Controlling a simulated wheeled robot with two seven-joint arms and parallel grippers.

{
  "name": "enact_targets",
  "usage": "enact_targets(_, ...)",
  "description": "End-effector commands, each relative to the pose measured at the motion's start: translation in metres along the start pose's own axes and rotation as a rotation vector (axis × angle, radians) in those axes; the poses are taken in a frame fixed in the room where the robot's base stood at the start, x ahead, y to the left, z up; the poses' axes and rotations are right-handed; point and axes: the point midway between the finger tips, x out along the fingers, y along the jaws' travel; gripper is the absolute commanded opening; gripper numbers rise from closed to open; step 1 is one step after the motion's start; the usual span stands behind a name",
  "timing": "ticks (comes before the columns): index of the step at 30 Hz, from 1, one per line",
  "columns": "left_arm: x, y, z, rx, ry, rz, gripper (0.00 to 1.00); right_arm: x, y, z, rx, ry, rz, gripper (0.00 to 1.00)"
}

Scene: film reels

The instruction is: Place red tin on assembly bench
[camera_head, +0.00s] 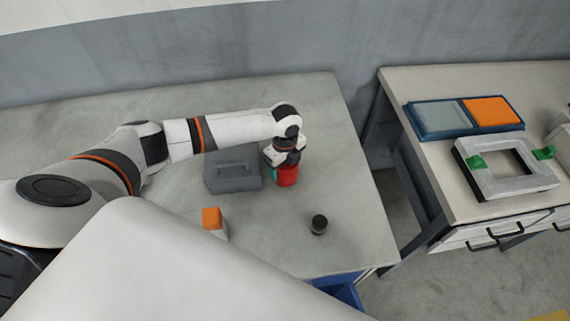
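The red tin (288,177) stands out in bright red on or just above the left grey table, beside a grey box. My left gripper (285,163) points down directly over the tin, at its top. A small teal patch shows at the tin's left side. The fingertips are too small and partly hidden, so I cannot tell whether they are closed on the tin or whether the tin touches the table. My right gripper is not in view. Two work surfaces show, the left table (262,235) and the right bench (425,165); neither is labelled.
The grey box (232,172) is left of the tin. An orange-topped block (212,219) and a black cylinder (319,224) stand nearer. The right bench holds a blue-rimmed tray (429,134) and a light frame (480,186) with green clips. A floor gap separates both surfaces.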

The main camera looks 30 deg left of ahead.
Motion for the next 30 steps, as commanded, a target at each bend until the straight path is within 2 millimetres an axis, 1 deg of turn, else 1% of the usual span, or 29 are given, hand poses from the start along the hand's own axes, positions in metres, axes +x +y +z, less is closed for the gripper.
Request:
enact_targets(2, 0.003, 0.0, 0.0, 0.0, -0.001, 0.0, 0.41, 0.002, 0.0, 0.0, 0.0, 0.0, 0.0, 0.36)
enact_targets(3, 0.003, 0.0, 0.0, 0.0, 0.0, 0.0, 0.78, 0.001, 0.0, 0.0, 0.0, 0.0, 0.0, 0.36)
enact_targets(6, 0.002, 0.0, 0.0, 0.0, 0.0, 0.0, 0.93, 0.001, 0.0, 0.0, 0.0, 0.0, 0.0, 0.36)
enact_targets(14, 0.002, 0.0, 0.0, 0.0, 0.0, 0.0, 0.93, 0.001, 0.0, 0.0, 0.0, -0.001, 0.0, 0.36)
enact_targets(17, -0.004, 0.0, 0.0, 0.0, 0.0, 0.001, 0.93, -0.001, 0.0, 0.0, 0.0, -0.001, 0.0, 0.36)
enact_targets(18, -0.006, 0.001, 0.0, 0.0, 0.0, 0.003, 0.93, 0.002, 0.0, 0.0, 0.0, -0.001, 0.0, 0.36)
enact_targets(20, -0.014, 0.001, -0.001, 0.001, 0.0, 0.003, 0.93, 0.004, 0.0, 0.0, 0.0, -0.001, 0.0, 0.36)
enact_targets(22, -0.027, 0.0, -0.001, 0.001, 0.001, 0.003, 0.93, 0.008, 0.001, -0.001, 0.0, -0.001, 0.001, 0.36)
enact_targets(30, -0.085, 0.001, -0.001, 0.001, 0.001, 0.004, 0.93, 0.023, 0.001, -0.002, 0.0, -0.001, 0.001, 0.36)
